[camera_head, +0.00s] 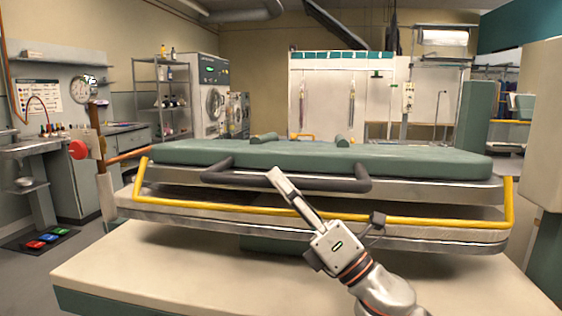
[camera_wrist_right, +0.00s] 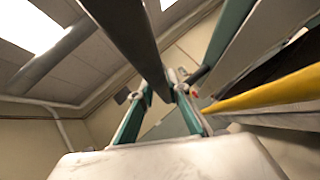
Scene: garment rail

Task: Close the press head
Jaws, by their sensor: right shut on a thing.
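The press head (camera_head: 420,165) is a wide plate with a green padded top and metal edge, in the middle of the head view. A dark gap shows between it and the metal-edged lower bed (camera_head: 200,228). A dark grey handle bar (camera_head: 345,184) runs along the head's front. My right gripper (camera_head: 277,176) reaches up from the lower right and is shut on this handle near its middle. In the right wrist view the dark handle (camera_wrist_right: 122,35) passes between the fingertips. My left gripper is not in view.
A yellow guard bar (camera_head: 440,222) runs across the front, passing behind my right gripper. A pale base (camera_head: 170,270) lies below the bed. A red knob (camera_head: 78,149) stands at the left, and coloured pedals (camera_head: 42,240) lie on the floor.

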